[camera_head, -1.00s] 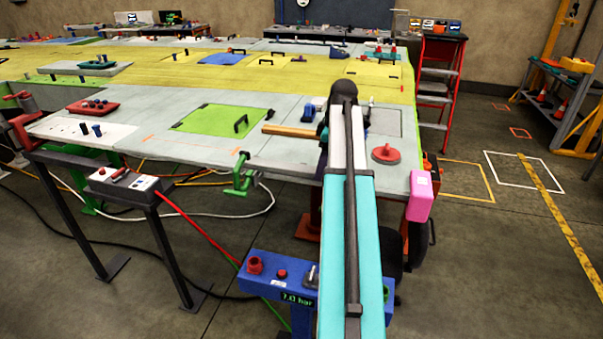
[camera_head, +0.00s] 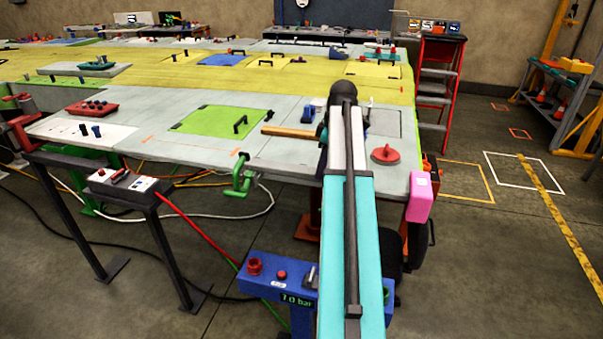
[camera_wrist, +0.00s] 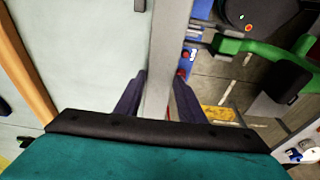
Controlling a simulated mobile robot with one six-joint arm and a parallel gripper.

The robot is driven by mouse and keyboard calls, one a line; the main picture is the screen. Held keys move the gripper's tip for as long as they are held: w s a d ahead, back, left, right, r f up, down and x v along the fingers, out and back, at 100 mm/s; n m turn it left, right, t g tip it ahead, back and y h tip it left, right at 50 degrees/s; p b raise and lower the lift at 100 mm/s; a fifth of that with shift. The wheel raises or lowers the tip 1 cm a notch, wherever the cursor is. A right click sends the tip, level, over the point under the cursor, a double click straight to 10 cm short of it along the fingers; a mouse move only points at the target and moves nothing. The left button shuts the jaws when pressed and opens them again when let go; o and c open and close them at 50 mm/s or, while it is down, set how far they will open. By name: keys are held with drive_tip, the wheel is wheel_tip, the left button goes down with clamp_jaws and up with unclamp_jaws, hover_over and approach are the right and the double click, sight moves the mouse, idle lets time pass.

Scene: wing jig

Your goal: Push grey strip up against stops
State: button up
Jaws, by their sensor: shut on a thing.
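In the wrist view a long pale grey strip (camera_wrist: 168,50) runs from the top edge down between the two dark fingers of my gripper (camera_wrist: 157,88). The fingers sit one on each side of it, shut on it. The strip lies along the panel's edge, with the floor showing on its right. Its far end leaves the picture. In the head view my arm hides the gripper and the strip.
A wooden bar (camera_head: 288,131) lies on the grey panel, left of my arm. A red round handle (camera_head: 384,154) lies on its right. A green clamp (camera_head: 242,178) hangs at the front edge. A blue pressure box (camera_head: 268,284) stands in front. Open floor lies to the right.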

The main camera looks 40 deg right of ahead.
drive_tip(key=shift+w+d, duration=0.3)
drive_tip(key=shift+d, duration=0.2)
idle(0.7)
drive_tip(key=o, duration=0.9)
drive_tip(key=shift+r, duration=0.15)
drive_tip(key=shift+r+p, duration=2.3)
drive_tip(key=shift+r, duration=1.1)
drive_tip(key=shift+w, duration=0.1)
